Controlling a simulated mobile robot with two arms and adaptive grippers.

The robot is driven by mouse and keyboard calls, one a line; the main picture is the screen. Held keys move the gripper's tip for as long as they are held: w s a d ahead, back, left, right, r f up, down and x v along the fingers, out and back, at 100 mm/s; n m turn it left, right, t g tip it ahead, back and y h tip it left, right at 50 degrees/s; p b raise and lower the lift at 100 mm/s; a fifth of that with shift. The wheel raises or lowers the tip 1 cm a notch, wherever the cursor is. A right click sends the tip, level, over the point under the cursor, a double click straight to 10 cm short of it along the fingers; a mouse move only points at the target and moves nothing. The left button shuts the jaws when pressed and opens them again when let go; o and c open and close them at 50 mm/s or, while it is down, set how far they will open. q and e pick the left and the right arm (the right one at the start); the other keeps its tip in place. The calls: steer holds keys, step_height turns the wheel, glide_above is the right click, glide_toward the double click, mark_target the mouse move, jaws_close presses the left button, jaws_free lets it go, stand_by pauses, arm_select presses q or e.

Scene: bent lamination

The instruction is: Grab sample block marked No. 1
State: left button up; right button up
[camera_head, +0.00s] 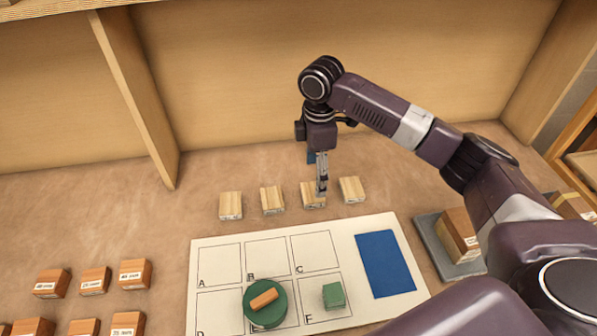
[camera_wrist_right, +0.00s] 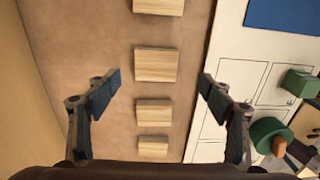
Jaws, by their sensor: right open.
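Several pale wood sample blocks stand in a row on the brown surface: the leftmost block (camera_head: 231,206), a second block (camera_head: 272,200), a third block (camera_head: 309,197) and the rightmost block (camera_head: 351,190). Their front marks are too small to read, so I cannot tell which is No. 1. My right gripper (camera_head: 322,188) points down near the third block and partly covers its right side. In the right wrist view the gripper (camera_wrist_right: 158,91) is open and empty, its fingers apart with the row of blocks (camera_wrist_right: 156,65) between them. My left gripper is not in view.
A white board (camera_head: 220,241) with lettered squares and a blue patch (camera_head: 385,265) lies in front of the row. It bears a green disc (camera_head: 262,315), an orange piece (camera_head: 264,299) and a green block (camera_head: 333,295). Reddish labelled blocks (camera_head: 95,281) stand left. A wooden wall is behind.

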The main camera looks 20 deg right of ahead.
mark_target(313, 192)
steer(key=shift+w, duration=0.25)
steer(key=shift+s+f+p, duration=0.25)
steer(key=shift+f+p, duration=0.15)
steer(key=shift+f, duration=0.65)
steer(key=f, duration=0.1)
steer(key=f+p, duration=0.1)
steer(key=f, duration=0.2)
steer(key=shift+w+a+f+p, duration=0.1)
steer(key=shift+w+f+p, duration=0.2)
steer(key=shift+p, duration=0.05)
steer(key=shift+f, duration=0.3)
steer(key=c, duration=1.3)
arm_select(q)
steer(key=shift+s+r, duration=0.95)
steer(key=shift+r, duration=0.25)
arm_select(e)
steer(key=shift+o, duration=0.2)
